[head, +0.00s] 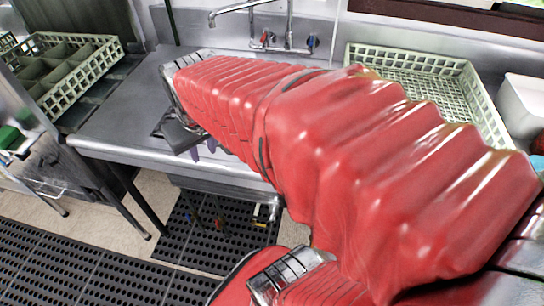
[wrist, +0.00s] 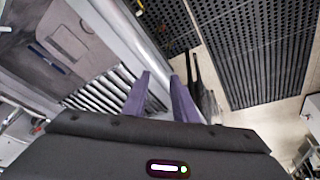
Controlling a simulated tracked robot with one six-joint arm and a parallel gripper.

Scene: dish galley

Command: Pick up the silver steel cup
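I cannot make out the silver steel cup in either view; in the head view my red-sleeved arm hides much of the sink counter. My gripper (head: 203,149) is over the front edge of the steel counter (head: 115,125), left of the middle. In the wrist view my gripper (wrist: 160,75) has its two purple fingers apart, with nothing between them. Beyond the fingertips are the counter's rounded edge and the floor.
A green dish rack (head: 75,65) stands on the left and another green rack (head: 430,80) at the back right. A white tub (head: 522,105) is at the far right. The faucet (head: 290,35) rises behind my arm. Black perforated mats (head: 60,265) lie on the floor.

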